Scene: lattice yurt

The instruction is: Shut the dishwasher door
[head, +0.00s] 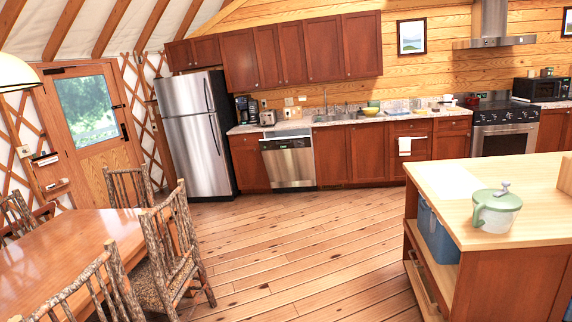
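My gripper is not in view.
Open plank floor (270,230) lies before the dishwasher. A wooden table (70,255) with twig-framed chairs (172,245) is at left. An island (500,185) with a green-lidded pot (495,212) is at right. A steel fridge (195,135) stands left of the dishwasher.

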